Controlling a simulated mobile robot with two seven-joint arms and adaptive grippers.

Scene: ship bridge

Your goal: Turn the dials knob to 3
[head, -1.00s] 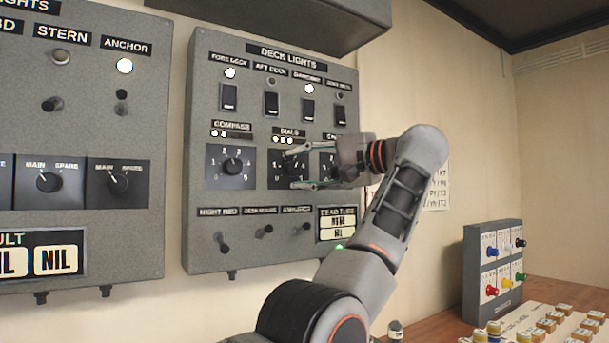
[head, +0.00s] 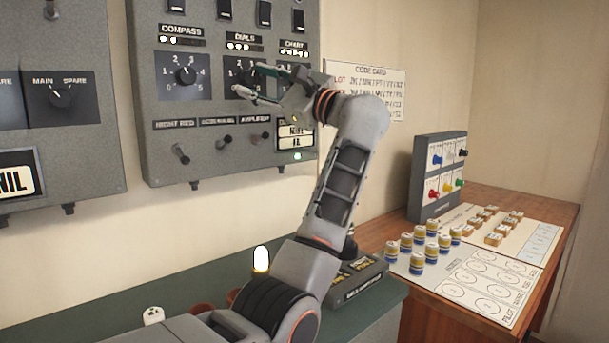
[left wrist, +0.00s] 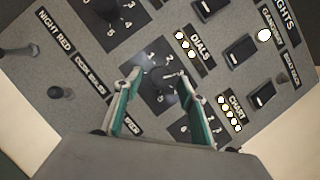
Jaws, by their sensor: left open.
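The DIALS knob (head: 243,77) is a black rotary knob on a dark numbered plate, between the COMPASS and CHART knobs on the grey deck-lights panel (head: 210,110). In the left wrist view the knob (left wrist: 157,83) lies between the fingertips, partly in shadow. I cannot tell exactly which number its pointer faces. The DIALS label (left wrist: 201,49) has three lit lamps beside it. My left gripper (head: 246,80) is open, its green-lined fingers around the front of the knob. I cannot tell whether they touch it. My right gripper is not in view.
The COMPASS knob (head: 184,75) is just left; toggle levers (head: 181,154) stick out below. A code card (head: 375,88) hangs to the right.

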